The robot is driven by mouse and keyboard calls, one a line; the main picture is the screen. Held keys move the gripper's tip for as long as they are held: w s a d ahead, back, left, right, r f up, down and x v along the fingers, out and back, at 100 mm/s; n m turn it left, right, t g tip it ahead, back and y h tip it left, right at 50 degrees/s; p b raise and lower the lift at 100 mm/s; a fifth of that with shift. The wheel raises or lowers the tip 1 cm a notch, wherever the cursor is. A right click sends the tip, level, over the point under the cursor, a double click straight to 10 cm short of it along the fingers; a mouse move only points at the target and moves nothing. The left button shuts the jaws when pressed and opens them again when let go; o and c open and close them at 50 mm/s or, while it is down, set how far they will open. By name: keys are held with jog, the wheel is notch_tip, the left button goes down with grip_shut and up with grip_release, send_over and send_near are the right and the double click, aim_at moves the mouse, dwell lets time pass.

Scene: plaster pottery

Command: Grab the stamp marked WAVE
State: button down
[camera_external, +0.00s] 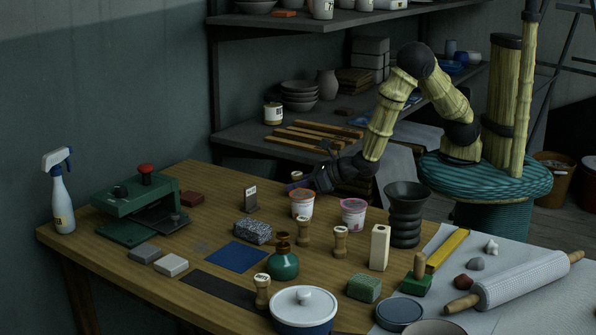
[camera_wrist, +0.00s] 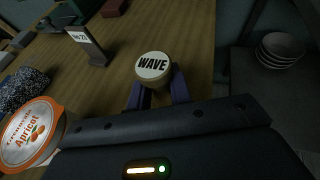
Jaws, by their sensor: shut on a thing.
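The stamp marked WAVE (camera_wrist: 153,66) shows its round pale top with black letters in the wrist view. My gripper (camera_wrist: 157,88) is shut on it, with a purple finger on each side just below the top. In the external view my gripper (camera_external: 297,185) is at the far edge of the wooden table, and the stamp's small pale top (camera_external: 296,174) shows at the fingers. Its lower part is hidden by the fingers, and I cannot tell whether it touches the table. Other wooden stamps stand apart, at the middle (camera_external: 303,232), (camera_external: 340,243) and the front (camera_external: 262,291).
Close by stand an orange-lidded apricot cup (camera_wrist: 30,133), a second cup (camera_external: 353,213) and a small sign on a stand (camera_wrist: 84,42). A dark vase (camera_external: 404,215) is to the right. A shelf with stacked bowls (camera_wrist: 280,48) lies beyond the table edge.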

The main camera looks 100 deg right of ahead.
aim_at(297, 173)
jog(key=shift+r, duration=0.1)
notch_tip(297, 173, up, 10)
jog(key=shift+f+p, duration=0.1)
jog(key=shift+p, duration=0.85)
